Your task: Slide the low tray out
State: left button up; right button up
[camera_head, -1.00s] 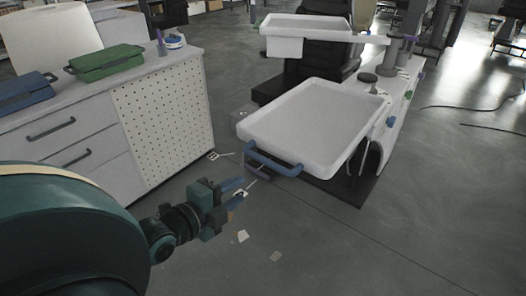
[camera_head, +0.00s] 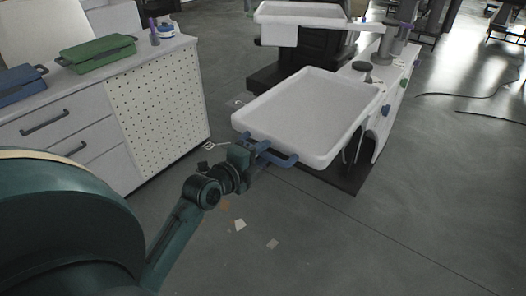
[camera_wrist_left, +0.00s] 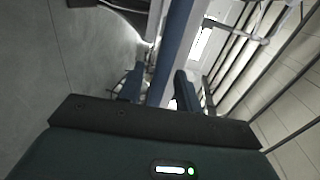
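The low tray (camera_head: 305,112) is a white, shallow, empty tray on the lift column unit. A blue bar handle (camera_head: 285,160) is on its near edge. My left gripper (camera_head: 261,150) is at the left part of this handle. In the left wrist view, the blue handle bar (camera_wrist_left: 176,50) runs between the two fingers of my left gripper (camera_wrist_left: 158,88). The fingers stand apart with gaps beside the bar, so the gripper looks open around it. My right gripper is in neither view.
A higher white tray (camera_head: 300,14) stands behind the low one. A cabinet (camera_head: 160,115) with a pegboard side is on the left, with green (camera_head: 97,52) and blue (camera_head: 22,85) cases on top. The floor in front is clear except for small flat scraps (camera_head: 240,225).

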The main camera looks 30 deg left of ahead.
pick_arm(q)
jog(key=shift+w+f, duration=0.1)
jog(key=shift+w, duration=0.35)
grip_shut()
dwell(0.3)
